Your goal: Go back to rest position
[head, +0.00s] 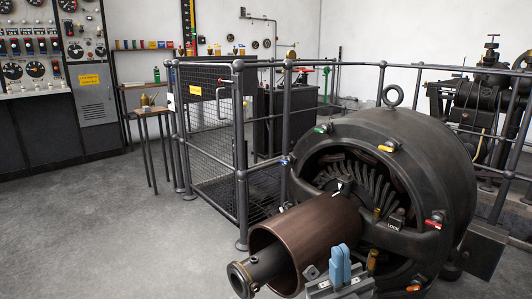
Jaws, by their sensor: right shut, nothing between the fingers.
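My right gripper (340,252) shows at the bottom edge, right of centre, with its two blue fingers together and nothing between them. Its grey body is cut off by the lower edge of the picture. It appears in front of a large dark dynamo (425,160), just right of the dynamo's copper-brown cylinder (315,232). I cannot tell whether it touches the machine. My left gripper is not in view.
A grey railing (240,150) with a mesh gate stands behind the dynamo. A small wooden table (150,111) stands farther back, near a control panel (40,60) on the left. Grey floor (110,240) is open at the left. Another machine (480,105) stands at the right.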

